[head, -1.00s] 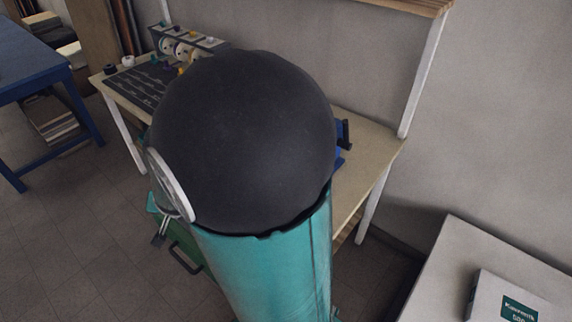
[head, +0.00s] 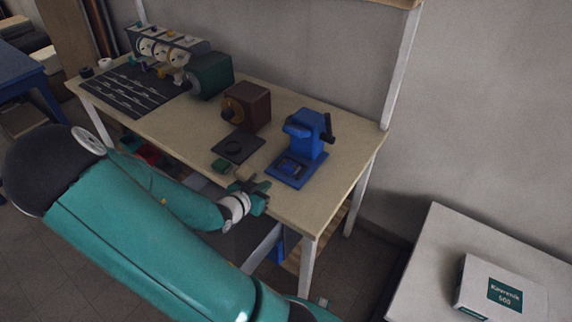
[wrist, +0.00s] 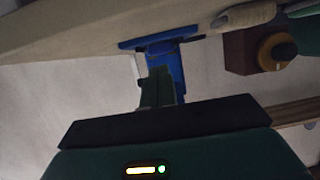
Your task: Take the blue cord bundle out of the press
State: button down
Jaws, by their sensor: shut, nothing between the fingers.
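The blue press (head: 305,135) stands near the right end of the workbench, with a black handle at its upper right and a flat base with a dark recess (head: 290,167). I cannot make out the blue cord bundle against the blue of the press. My gripper (head: 262,187) is at the bench's front edge, to the left of and nearer than the press base, apart from it. In the wrist view, which looks upside down, my gripper's fingers (wrist: 157,75) are together and empty. They overlap the press (wrist: 170,62) behind them and hide part of it.
The workbench (head: 335,165) has bare room right of the press. A white table with a box (head: 490,290) stands front right.

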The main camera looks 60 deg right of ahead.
aim_at(287, 168)
jog(key=shift+s+d+r, duration=0.1)
jog(key=shift+s+d, duration=0.15)
jog(key=shift+d, duration=0.35)
jog(key=d, duration=0.7)
jog(key=s+d, duration=0.1)
jog(key=d, duration=0.2)
jog(key=shift+s+d, duration=0.1)
jog(key=shift+d, duration=0.2)
jog(key=shift+d+f, duration=0.25)
jog(key=shift+f, duration=0.05)
jog(key=shift+a+f, duration=0.2)
jog(key=shift+f, duration=0.35)
